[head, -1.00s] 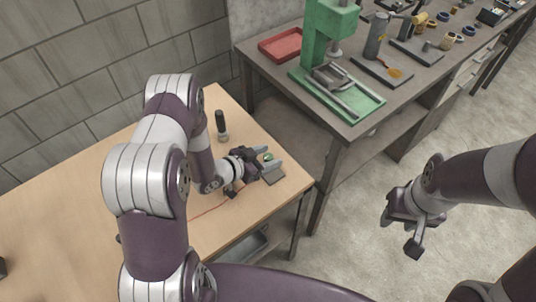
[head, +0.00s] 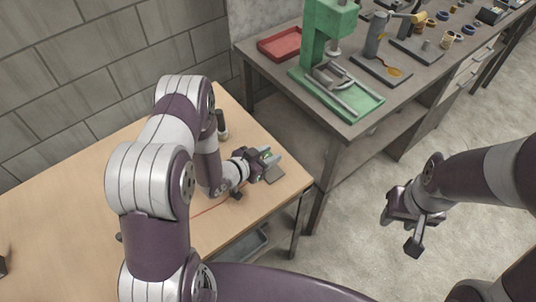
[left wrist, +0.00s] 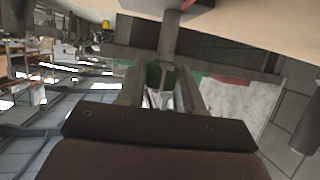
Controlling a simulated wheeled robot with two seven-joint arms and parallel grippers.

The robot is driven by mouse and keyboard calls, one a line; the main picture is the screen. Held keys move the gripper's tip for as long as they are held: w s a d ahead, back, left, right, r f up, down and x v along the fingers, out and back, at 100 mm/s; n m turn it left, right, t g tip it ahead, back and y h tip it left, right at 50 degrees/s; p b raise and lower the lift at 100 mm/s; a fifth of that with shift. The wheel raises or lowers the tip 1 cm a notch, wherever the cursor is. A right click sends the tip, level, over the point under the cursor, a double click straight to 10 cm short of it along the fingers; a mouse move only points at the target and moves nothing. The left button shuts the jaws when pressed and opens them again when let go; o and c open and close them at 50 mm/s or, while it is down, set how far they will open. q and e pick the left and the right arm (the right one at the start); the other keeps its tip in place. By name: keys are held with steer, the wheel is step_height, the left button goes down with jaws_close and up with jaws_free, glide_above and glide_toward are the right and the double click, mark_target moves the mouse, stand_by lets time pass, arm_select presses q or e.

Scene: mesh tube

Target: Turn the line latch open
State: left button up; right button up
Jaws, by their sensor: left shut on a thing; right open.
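My left gripper (head: 269,157) is near the right end of the wooden table, shut on a small green piece that I take to be the latch. The green piece shows between the fingers in the left wrist view (left wrist: 154,74), at the end of a grey post (left wrist: 171,36). The fingers hide most of the latch, so its exact angle cannot be told. A grey plate (head: 274,177) lies on the table below the gripper. A thin red line (head: 208,209) runs along the tabletop. My right gripper (head: 400,222) is open and empty over the floor at the right.
The wooden table (head: 60,215) is mostly bare. A dark cylinder (head: 222,127) stands behind my left wrist. A grey workbench beyond carries a green press (head: 325,40), a red tray (head: 283,44) and several tools. Open floor (head: 350,215) lies to the right.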

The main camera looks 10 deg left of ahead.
arm_select(q)
steer(key=n+t+y, duration=0.2)
steer(key=n+y, duration=0.2)
steer(key=shift+d+y, duration=0.1)
steer(key=shift+y, duration=0.2)
steer(key=n+y+b, duration=0.1)
steer(key=n+y, duration=0.3)
steer(key=y, duration=0.1)
steer(key=shift+n, duration=0.4)
steer(key=n+g+y, duration=0.1)
steer(key=n+y, duration=0.2)
steer(key=y, duration=0.1)
steer(key=shift+g+b, duration=0.3)
steer(key=shift+b, duration=0.05)
steer(key=n+g+y, duration=0.3)
steer(key=n+y, duration=0.1)
steer(key=shift+r+n, duration=0.1)
steer(key=shift+n, duration=0.2)
steer(key=shift+g, duration=0.3)
steer(key=o, duration=1)
steer(key=b+v, duration=0.1)
steer(key=v, duration=1.1)
steer(key=shift+s+d+b, duration=0.15)
steer(key=shift+d+b, duration=0.05)
steer(key=shift+b, duration=0.1)
